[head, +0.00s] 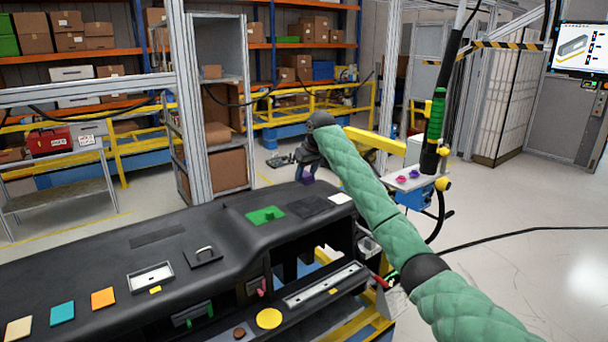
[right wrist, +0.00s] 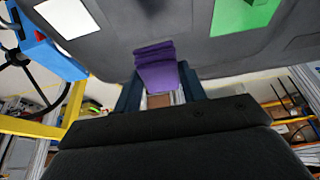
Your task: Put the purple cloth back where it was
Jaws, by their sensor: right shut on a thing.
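The purple cloth (head: 306,176) is a small folded piece at the far edge of the black dashboard (head: 110,240). My right gripper (head: 308,165) is shut on it. In the right wrist view the cloth (right wrist: 157,66) hangs between the two dark fingers, its folded end toward the dashboard. I cannot tell whether it touches the dashboard. A green pad (head: 275,213), a dark square (head: 307,207) and a white square (head: 340,198) lie on the dashboard near the gripper. My left gripper is not in view.
Teal (head: 62,313) and orange (head: 104,298) squares and a white-rimmed tray (head: 151,278) lie on the left part of the dashboard. A blue and white stand (head: 412,180) with small coloured items is to the right. Open floor lies beyond the dashboard.

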